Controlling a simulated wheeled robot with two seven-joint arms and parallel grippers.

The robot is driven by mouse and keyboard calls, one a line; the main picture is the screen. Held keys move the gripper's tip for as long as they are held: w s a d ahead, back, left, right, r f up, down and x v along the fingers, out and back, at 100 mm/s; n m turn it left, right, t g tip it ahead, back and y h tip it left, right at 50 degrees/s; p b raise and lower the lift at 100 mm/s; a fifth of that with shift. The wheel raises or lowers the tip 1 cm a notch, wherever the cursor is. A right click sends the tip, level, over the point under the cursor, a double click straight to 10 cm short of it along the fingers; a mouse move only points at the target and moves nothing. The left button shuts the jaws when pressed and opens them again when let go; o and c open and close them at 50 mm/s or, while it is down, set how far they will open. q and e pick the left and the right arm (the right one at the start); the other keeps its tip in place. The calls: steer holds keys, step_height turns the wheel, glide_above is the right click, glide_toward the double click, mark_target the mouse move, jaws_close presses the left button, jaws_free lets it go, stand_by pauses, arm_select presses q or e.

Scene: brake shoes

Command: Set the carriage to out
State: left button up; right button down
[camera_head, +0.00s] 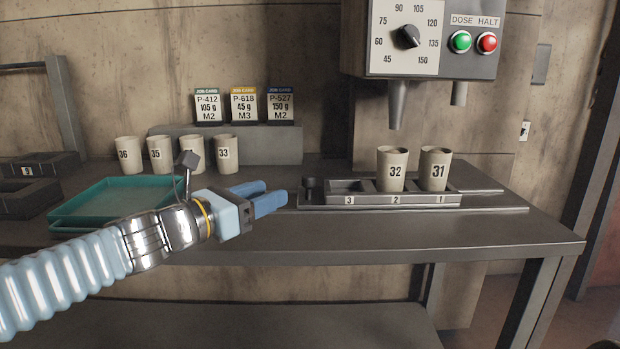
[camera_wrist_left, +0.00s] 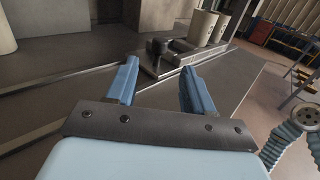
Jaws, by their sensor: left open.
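The carriage (camera_head: 411,199) is a dark slotted tray on rails along the bench, under the dosing machine. Its slots are marked 3, 2 and 1 from left to right. Cup 32 (camera_head: 392,169) stands in slot 2 and cup 31 (camera_head: 434,169) in slot 1; slot 3 looks empty. A dark knob (camera_head: 311,187) stands at its left end. My left gripper (camera_head: 275,194) is open and empty, just left of the knob and apart from it. In the left wrist view the knob (camera_wrist_left: 157,47) shows beyond the fingers (camera_wrist_left: 157,85). My right gripper does not show.
The machine's nozzle (camera_head: 398,104) hangs above the carriage. Its dial (camera_head: 408,37) and green (camera_head: 460,41) and red (camera_head: 487,42) buttons face front. A teal tray (camera_head: 75,224), several numbered cups and three job cards (camera_head: 243,106) are on the left. The bench front is clear.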

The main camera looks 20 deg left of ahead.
mark_target(304, 180)
arm_select(q)
steer(key=x, duration=1.1)
steer(key=shift+w+d, duration=0.1)
steer(key=shift+w, duration=0.15)
jaws_close()
